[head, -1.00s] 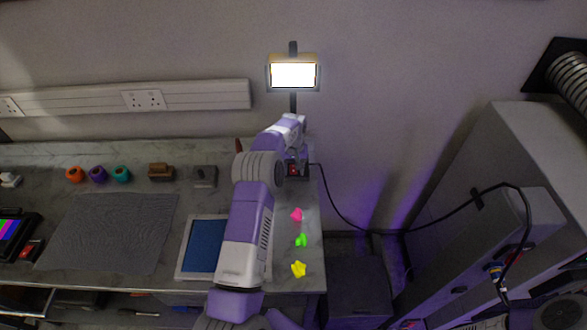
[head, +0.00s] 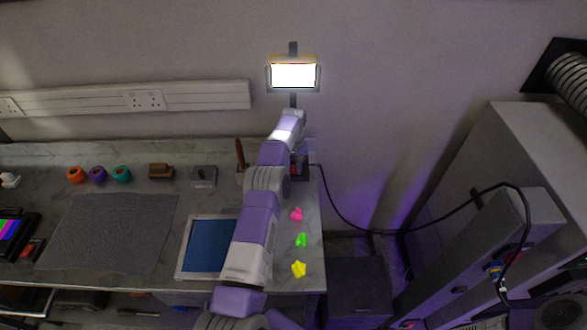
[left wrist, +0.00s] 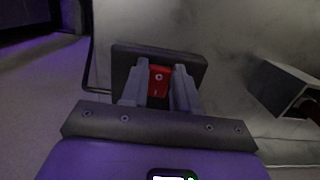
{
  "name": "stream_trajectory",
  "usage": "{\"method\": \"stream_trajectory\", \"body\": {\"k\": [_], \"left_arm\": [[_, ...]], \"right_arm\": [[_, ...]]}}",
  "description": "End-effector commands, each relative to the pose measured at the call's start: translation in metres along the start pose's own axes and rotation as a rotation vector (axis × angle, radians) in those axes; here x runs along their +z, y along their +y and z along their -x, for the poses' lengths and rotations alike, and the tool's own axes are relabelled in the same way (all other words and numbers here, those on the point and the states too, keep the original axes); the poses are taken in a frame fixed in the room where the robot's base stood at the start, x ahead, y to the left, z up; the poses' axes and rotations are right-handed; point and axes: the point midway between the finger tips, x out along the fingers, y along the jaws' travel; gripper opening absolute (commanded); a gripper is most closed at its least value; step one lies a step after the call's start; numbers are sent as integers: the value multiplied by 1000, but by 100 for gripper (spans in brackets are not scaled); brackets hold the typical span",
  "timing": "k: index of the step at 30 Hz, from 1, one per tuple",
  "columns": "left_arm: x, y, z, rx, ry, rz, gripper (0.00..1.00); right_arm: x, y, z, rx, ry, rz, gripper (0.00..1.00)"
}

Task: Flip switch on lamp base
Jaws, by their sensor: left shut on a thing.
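The lamp head (head: 293,75) glows bright white on its dark post above the bench's right back corner. The dark lamp base (head: 304,167) stands below it, partly hidden by my left arm. In the left wrist view the base (left wrist: 124,60) carries a red rocker switch (left wrist: 158,82). My left gripper (left wrist: 158,74) has one finger on each side of the switch and is shut on it. In the head view my own arm hides these fingers. My right gripper is in neither view.
A blue-screened tablet (head: 209,246) lies left of my arm. Pink (head: 296,214), green (head: 301,240) and yellow (head: 299,269) pieces lie to its right. A pen holder (head: 242,175) is left of the base. A black cable (head: 345,218) runs off right.

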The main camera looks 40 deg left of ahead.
Motion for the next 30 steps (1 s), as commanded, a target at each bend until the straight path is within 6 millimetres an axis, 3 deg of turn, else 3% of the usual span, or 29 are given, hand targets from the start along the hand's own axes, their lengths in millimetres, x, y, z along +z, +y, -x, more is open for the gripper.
{"method": "stream_trajectory", "body": {"k": [17,18,22,23,30], "left_arm": [[0,-1,3,3,-17,-1,0],[0,-1,3,3,-17,-1,31],[0,0,2,3,-19,-1,51],[0,0,2,3,-19,-1,55],[0,0,2,3,-21,-1,55]], "right_arm": [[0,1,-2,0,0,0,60],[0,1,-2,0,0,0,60],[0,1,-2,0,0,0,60],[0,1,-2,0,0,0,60],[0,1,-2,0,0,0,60]]}}
